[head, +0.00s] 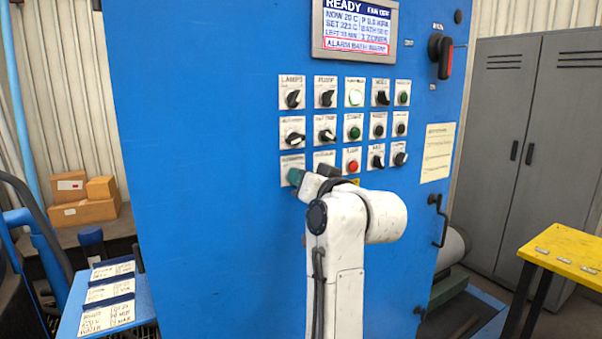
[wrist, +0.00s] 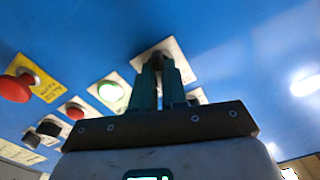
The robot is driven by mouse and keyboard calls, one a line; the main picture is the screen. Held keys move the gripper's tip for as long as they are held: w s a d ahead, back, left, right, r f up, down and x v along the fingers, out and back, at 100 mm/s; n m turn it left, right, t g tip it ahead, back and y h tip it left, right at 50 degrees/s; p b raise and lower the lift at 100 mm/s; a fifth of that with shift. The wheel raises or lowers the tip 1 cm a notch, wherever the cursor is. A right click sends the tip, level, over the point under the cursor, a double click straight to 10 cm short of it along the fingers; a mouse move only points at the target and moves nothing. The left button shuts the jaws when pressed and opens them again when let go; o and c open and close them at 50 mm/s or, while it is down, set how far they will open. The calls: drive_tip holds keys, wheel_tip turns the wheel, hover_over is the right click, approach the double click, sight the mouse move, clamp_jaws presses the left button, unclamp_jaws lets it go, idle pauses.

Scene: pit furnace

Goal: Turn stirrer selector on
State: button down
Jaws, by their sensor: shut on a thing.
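My gripper (head: 293,177) is at the lower left plate of the switch panel on the blue cabinet. In the wrist view its dark green fingers (wrist: 159,82) are closed around a small dark knob (wrist: 157,61) on a pale label plate (wrist: 176,48). I take this knob for the stirrer selector, though its label is too small and covered to read surely. The knob's pointer direction is hidden by the fingers. In the head view the top of its plate (head: 292,159) shows above the gripper.
A lit green button (wrist: 110,90) and a red button (wrist: 75,111) sit beside the gripper. A red mushroom button (wrist: 15,88) stands out on a yellow plate. Rows of other switches (head: 326,93) and a display (head: 355,28) are above. A yellow table (head: 570,250) stands at right.

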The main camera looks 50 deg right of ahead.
drive_tip(key=shift+m, duration=0.8)
drive_tip(key=shift+f, duration=0.1)
drive_tip(key=c, duration=1.2)
unclamp_jaws()
drive_tip(key=shift+o, duration=0.2)
drive_tip(key=v, duration=1)
drive_tip(key=shift+s+b, duration=0.4)
